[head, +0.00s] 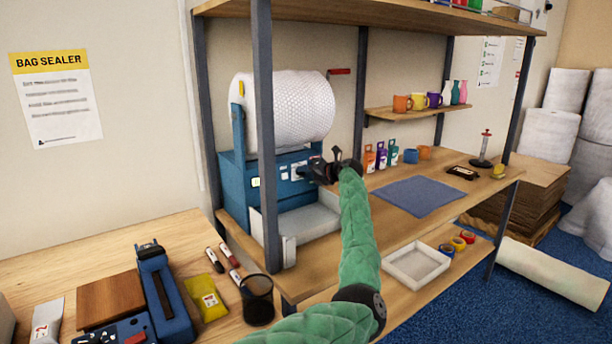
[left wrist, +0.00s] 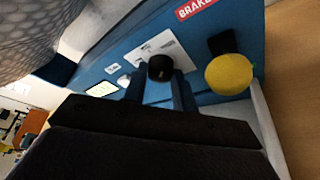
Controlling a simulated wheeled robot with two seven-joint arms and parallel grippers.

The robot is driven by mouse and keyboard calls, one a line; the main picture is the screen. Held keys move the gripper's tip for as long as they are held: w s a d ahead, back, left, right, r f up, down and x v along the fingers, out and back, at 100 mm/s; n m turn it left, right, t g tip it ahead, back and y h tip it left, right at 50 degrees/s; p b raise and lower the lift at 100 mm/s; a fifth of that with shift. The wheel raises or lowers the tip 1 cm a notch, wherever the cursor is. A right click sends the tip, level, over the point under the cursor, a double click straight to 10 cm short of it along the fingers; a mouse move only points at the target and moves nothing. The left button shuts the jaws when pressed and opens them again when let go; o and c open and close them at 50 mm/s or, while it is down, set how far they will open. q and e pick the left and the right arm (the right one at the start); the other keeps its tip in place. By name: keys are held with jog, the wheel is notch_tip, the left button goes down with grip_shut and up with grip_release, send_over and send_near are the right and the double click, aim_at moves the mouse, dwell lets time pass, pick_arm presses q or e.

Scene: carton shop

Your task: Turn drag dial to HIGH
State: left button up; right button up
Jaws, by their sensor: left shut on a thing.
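The bubble-wrap dispenser (head: 232,190) is a blue machine with a big roll (head: 290,108) on top. In the left wrist view its blue front panel (left wrist: 105,62) carries a white label plate with the black drag dial (left wrist: 160,67) on it. My left gripper (left wrist: 160,84) is shut on the dial, one finger on each side. In the head view my left gripper (head: 318,171) is at the panel and hides the dial. The dial's setting is too small to read. My right gripper is not in view.
A yellow knob (left wrist: 229,73) sits beside the dial near a red BRAKE label (left wrist: 195,8). A shelf post (head: 264,130) stands in front of the dispenser.

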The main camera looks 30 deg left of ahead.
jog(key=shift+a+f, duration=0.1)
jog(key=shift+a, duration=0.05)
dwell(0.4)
pick_arm(q)
jog(key=o, duration=1)
jog(key=shift+w, duration=0.1)
jog(key=shift+c, duration=0.2)
jog(key=shift+d, duration=0.1)
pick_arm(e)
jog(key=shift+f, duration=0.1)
pick_arm(q)
jog(key=b+v, duration=0.2)
jog(key=v, duration=0.5)
jog(key=shift+d, duration=0.35)
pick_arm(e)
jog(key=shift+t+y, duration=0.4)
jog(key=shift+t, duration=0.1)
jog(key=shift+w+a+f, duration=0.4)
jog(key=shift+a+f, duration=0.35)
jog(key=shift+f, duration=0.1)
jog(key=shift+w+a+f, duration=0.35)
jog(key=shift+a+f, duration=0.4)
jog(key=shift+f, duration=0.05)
